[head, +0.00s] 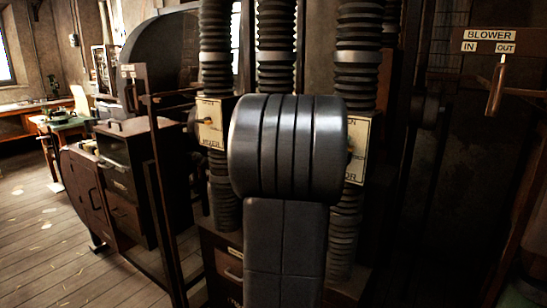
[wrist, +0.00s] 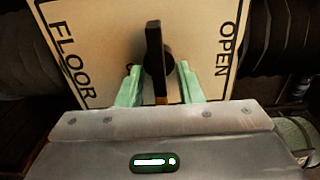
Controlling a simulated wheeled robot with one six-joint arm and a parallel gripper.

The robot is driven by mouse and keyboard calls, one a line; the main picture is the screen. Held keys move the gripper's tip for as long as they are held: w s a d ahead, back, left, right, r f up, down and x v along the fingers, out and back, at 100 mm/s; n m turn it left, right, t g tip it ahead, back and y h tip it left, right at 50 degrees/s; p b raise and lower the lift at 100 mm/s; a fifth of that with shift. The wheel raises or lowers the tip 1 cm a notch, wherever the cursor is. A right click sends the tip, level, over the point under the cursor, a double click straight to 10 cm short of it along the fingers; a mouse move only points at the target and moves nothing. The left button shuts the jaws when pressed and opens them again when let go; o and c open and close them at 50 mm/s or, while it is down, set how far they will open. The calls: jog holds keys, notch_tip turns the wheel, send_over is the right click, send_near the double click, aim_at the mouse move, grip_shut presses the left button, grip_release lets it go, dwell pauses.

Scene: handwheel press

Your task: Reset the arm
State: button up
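My gripper (wrist: 159,68) shows in the wrist view with its two pale green fingers spread apart. A dark upright lever (wrist: 154,45) with a round hub stands between the fingers. A gap shows on each side of it, so the fingers look apart from it. The lever is mounted on a cream plate (wrist: 100,35) lettered FLOOR on the left and OPEN on the right. In the head view my own grey arm fills the middle and hides the gripper and the lever.
In the head view, ribbed dark hoses (head: 357,60) rise behind my arm. A cream label plate (head: 209,125) sits left of it. A BLOWER IN/OUT sign (head: 489,41) has a hanging wooden handle (head: 495,90) below it. Dark cabinets (head: 135,180) stand left; wooden floor (head: 50,250) is open there.

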jog(key=v, duration=1.3)
jog(key=x, duration=1.3)
jog(key=shift+w+d, duration=0.1)
jog(key=shift+w, duration=0.05)
jog(key=n+p, duration=0.2)
jog(key=n, duration=0.1)
jog(key=shift+a+r, duration=0.2)
jog(key=shift+r, duration=0.15)
jog(key=n+p, duration=0.1)
jog(key=n, duration=0.2)
jog(key=shift+p, duration=0.35)
jog(key=shift+s+n, duration=0.2)
jog(key=shift+n, duration=0.1)
